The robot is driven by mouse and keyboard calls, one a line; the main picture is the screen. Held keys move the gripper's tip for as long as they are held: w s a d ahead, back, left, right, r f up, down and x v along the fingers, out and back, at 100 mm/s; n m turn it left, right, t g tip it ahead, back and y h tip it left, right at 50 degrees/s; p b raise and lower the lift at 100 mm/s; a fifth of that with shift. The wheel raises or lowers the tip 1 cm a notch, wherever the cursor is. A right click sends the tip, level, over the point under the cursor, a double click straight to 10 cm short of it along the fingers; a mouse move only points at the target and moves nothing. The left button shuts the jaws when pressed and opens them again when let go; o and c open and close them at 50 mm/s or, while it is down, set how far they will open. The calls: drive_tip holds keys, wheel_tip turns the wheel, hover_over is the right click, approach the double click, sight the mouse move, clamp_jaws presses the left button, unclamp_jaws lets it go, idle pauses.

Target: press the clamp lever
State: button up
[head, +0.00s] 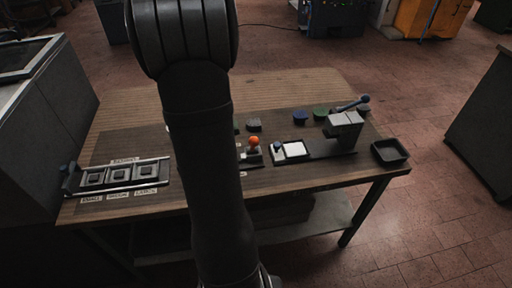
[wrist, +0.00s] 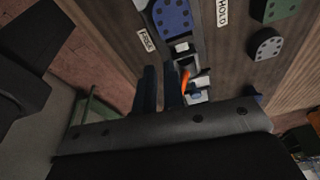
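The clamp lever with its orange ball knob (head: 254,141) stands near the middle of the table, just right of my arm in the head view. In the wrist view an orange part of the lever (wrist: 185,80) shows close beside my right-hand finger, partly hidden by it. My gripper (wrist: 161,72) shows as two dark fingers close together with a narrow gap and nothing seen between them. Whether they are fully shut is unclear, and so is any contact with the lever. In the head view my arm hides the gripper.
A tray with a white pad (head: 295,149) sits right of the clamp. A press with a blue-knobbed handle (head: 345,122) and a black bin (head: 390,151) stand farther right. A fixture with three square blocks (head: 118,177) lies at the left. A blue block (wrist: 173,18) is near my fingers.

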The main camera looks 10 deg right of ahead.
drive_tip(key=s+d+m+t+y, duration=0.1)
drive_tip(key=s+m, duration=0.1)
drive_tip(key=s+d+r+m+t+y, duration=0.1)
drive_tip(key=s+m+y, duration=0.1)
drive_tip(key=s, duration=0.1)
drive_tip(key=s+d+m+t+y, duration=0.1)
drive_tip(key=s+m, duration=0.1)
drive_tip(key=shift+s+d+r+y, duration=0.15)
drive_tip(key=shift+d+r+y, duration=0.05)
drive_tip(key=shift+d+y, duration=0.2)
clamp_jaws()
drive_tip(key=s+d+r+m+t+h, duration=0.1)
drive_tip(key=s+d+r+m+t, duration=0.1)
drive_tip(key=s+d+m+t, duration=0.3)
drive_tip(key=s+d+m, duration=0.1)
drive_tip(key=m, duration=0.2)
drive_tip(key=shift+d+r+h, duration=0.2)
drive_tip(key=shift+d+h, duration=0.1)
drive_tip(key=shift+d, duration=0.1)
drive_tip(key=shift+f, duration=0.1)
drive_tip(key=w+a+f, duration=0.1)
drive_tip(key=w+f, duration=0.5)
drive_tip(key=w, duration=0.3)
drive_tip(key=shift+w, duration=0.35)
drive_tip(key=shift+a, duration=0.1)
drive_tip(key=shift+w+r, duration=0.1)
